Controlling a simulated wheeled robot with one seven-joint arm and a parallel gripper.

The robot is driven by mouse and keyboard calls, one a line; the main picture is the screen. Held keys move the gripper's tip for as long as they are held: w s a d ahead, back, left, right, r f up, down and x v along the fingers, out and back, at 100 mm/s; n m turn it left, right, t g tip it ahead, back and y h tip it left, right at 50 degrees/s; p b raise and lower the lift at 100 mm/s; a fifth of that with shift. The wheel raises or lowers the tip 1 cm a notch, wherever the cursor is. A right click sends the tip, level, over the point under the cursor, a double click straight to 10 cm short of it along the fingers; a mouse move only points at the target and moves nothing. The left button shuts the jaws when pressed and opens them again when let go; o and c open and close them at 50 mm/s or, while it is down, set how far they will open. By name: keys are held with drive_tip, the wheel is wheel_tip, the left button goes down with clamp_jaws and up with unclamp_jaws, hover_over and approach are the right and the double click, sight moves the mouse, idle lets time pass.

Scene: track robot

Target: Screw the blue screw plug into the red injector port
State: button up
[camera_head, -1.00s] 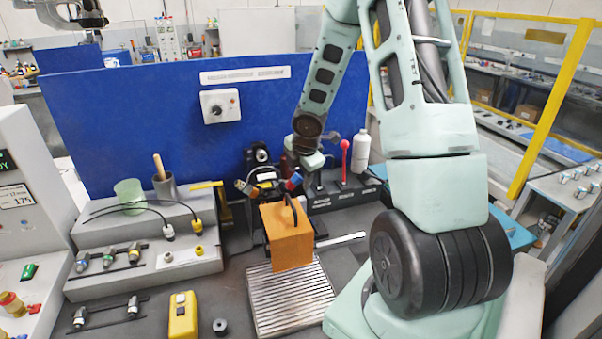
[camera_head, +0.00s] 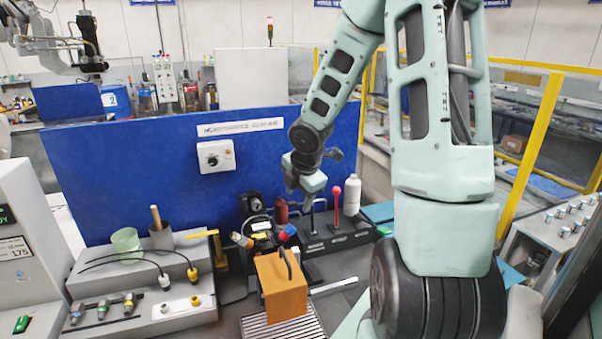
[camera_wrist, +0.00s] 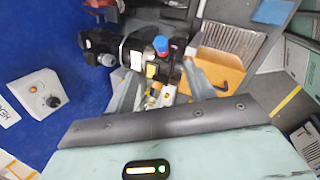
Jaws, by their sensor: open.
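The blue screw plug (camera_head: 289,231) sits at the dark assembly behind the orange box. In the wrist view the blue plug (camera_wrist: 162,46) has a red ring, the red injector port (camera_wrist: 164,54), right against it. How deep the plug sits cannot be told. My gripper (camera_head: 299,196) is above and behind the assembly, apart from the plug. In the wrist view my gripper (camera_wrist: 160,72) is open, with its fingers spread and nothing held between them. The plug shows beyond the fingertips.
An orange box (camera_head: 281,291) with a black handle stands on a ribbed plate in front of the assembly. A red-knobbed lever (camera_head: 336,192) and a white bottle (camera_head: 352,195) stand to the right. A blue panel (camera_head: 130,170) closes the back.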

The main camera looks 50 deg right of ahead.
drive_tip(key=p+v, duration=0.1)
drive_tip(key=v, duration=0.3)
drive_tip(key=shift+p, duration=0.3)
